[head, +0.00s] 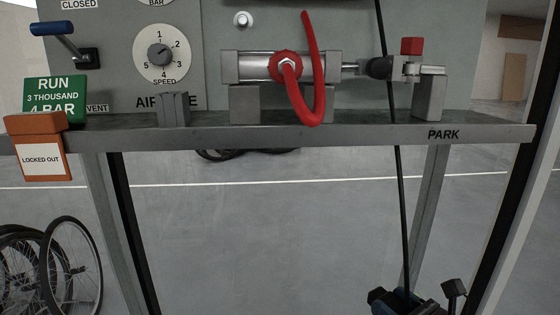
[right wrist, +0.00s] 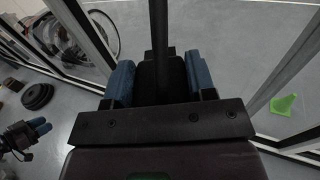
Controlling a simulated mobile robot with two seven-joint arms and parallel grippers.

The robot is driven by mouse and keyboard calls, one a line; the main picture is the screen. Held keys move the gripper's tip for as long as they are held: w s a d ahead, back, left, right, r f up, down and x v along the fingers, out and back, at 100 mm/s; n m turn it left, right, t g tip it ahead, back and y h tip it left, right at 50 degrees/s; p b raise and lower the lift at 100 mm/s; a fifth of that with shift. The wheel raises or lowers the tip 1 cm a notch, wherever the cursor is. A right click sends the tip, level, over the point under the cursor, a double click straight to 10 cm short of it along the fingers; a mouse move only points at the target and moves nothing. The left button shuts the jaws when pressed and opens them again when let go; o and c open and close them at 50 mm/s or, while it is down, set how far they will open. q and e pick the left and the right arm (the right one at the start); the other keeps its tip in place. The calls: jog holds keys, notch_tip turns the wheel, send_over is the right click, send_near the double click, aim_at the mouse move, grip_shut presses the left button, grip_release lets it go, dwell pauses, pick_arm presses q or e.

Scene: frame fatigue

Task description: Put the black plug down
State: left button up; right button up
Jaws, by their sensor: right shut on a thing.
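My right gripper (head: 408,299) is at the bottom right of the head view, below the bench shelf and partly cut off. In the right wrist view its blue fingers are shut on the black plug (right wrist: 147,82), a dark block with a black cable (right wrist: 159,25) rising from it. In the head view the cable (head: 400,180) runs up past the shelf's front edge. The plug's lower part is hidden by the gripper. My left gripper (right wrist: 30,132) seems to show at the left edge of the right wrist view, apart from the plug; its opening is unclear.
The shelf (head: 300,134), marked PARK at right, carries a cylinder (head: 250,66) with a red hose (head: 319,90), a grey slotted holder (head: 174,109) and an orange LOCKED OUT tag (head: 40,160). Wheels (head: 70,265) stand lower left.

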notch_tip(320, 180, down, 3)
jog(key=shift+f+b, duration=0.1)
jog(key=shift+b, duration=1.05)
jog(key=shift+f, duration=0.1)
jog(key=shift+a+r, duration=0.2)
jog(key=s+a+r+n+g+y, duration=0.1)
jog(key=a+r+n+g+y, duration=0.35)
jog(key=a, duration=0.25)
jog(key=s+a+r+n+g+y, duration=0.1)
jog(key=a+r+n+g+y, duration=0.3)
jog(key=a, duration=0.3)
jog(key=shift+w+a+f+n+g, duration=2.05)
jog(key=shift+w+f+g, duration=0.3)
jog(key=shift+f+g, duration=1.05)
pick_arm(q)
jog(key=shift+x, duration=0.85)
pick_arm(e)
jog(key=s+d+r+m+t+h, duration=0.3)
jog(key=d+r+m+t, duration=0.4)
jog(key=r+t, duration=0.3)
jog(key=shift+s+d+r+m, duration=0.4)
jog(key=shift+s+d+r, duration=0.3)
jog(key=shift+s+d, duration=0.1)
